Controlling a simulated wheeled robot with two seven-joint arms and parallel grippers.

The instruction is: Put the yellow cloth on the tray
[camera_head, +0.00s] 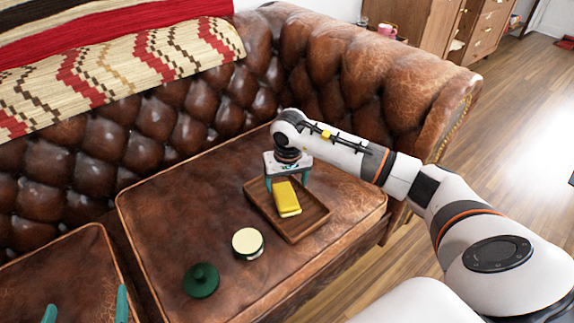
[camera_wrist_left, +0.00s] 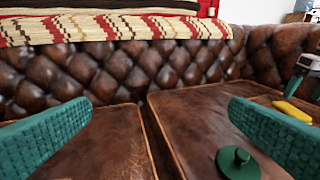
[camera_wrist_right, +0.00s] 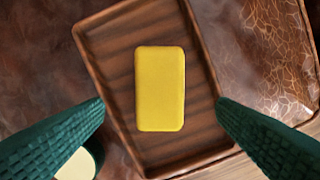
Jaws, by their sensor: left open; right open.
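The yellow cloth (camera_head: 286,198) is a folded block lying on the wooden tray (camera_head: 304,231), which rests on the sofa seat. In the right wrist view the yellow cloth (camera_wrist_right: 160,88) lies flat inside the rim of the tray (camera_wrist_right: 112,118). My right gripper (camera_head: 288,183) is open above the tray, its fingers (camera_wrist_right: 161,118) apart on either side of the cloth and not touching it. My left gripper (camera_head: 85,308) is open and empty over the left seat cushion; its fingers (camera_wrist_left: 160,125) frame the left wrist view. There the cloth (camera_wrist_left: 293,111) shows at the right edge.
A dark green lid (camera_head: 201,280) with a knob and a round cream-topped container (camera_head: 247,242) sit on the seat left of the tray. The tufted sofa back (camera_head: 150,130) and armrest (camera_head: 380,80) rise behind. A patterned blanket (camera_head: 120,65) drapes over the back.

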